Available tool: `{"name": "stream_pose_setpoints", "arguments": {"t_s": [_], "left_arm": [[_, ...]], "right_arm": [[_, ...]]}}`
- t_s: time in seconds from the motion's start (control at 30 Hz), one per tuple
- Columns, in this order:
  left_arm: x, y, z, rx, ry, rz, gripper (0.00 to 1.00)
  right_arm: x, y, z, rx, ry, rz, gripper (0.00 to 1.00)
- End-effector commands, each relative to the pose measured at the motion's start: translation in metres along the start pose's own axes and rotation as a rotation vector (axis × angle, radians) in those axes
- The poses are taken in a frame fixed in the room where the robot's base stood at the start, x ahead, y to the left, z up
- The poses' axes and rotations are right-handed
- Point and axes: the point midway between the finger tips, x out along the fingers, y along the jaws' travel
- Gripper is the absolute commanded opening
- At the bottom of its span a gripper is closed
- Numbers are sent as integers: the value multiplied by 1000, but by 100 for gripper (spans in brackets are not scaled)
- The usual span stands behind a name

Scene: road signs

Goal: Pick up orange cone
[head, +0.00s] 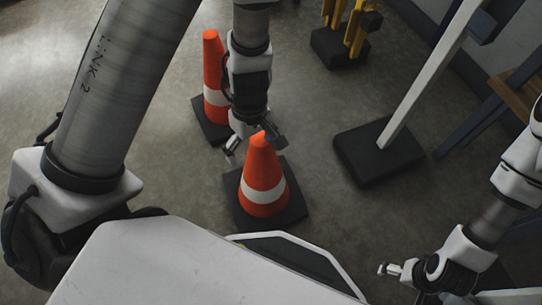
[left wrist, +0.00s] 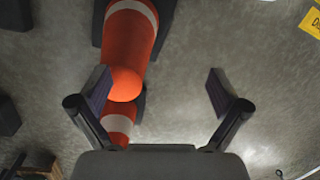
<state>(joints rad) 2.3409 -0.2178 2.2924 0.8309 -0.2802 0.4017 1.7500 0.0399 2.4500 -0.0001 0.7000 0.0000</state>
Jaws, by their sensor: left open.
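An orange cone (head: 263,185) with a white band and a dark square base stands upright on the floor in the head view. A second, similar cone (head: 211,65) stands behind it, partly hidden by my left arm. My left gripper (head: 252,146) is at the nearer cone's tip. In the left wrist view the left gripper (left wrist: 160,90) is open with nothing between its fingers' middle. A cone's rounded tip (left wrist: 125,84) is beside its left finger, and another banded cone (left wrist: 118,122) shows below that tip. My right gripper (head: 391,269) is at lower right; its opening is unclear.
A white post on a dark base (head: 362,158) stands right of the cones. A yellow stand (head: 345,40) with a dark base is at the back. A wooden-topped piece (head: 520,92) is at the right edge. Bare floor lies between the cones and the post.

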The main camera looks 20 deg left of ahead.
Motion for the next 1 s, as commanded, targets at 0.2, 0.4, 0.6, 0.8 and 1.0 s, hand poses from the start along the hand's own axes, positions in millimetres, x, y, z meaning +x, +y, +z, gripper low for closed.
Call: {"name": "stream_pose_setpoints", "arguments": {"t_s": [0.2, 0.4, 0.6, 0.8, 1.0], "left_arm": [[-10, 28, -14, 24, 87, 98, 99], [-3, 36, -18, 26, 106, 125, 99], [21, 39, -21, 26, 104, 124, 99], [58, 45, -26, 27, 105, 124, 99], [57, 45, -26, 27, 106, 124, 99]], "right_arm": [[33, 0, 0, 0, 0, 0, 99], [49, 0, 0, 0, 0, 0, 99], [68, 0, 0, 0, 0, 0, 99], [98, 1, 0, 0, 0, 0, 99], [96, 1, 0, 0, 0, 0, 99]]}}
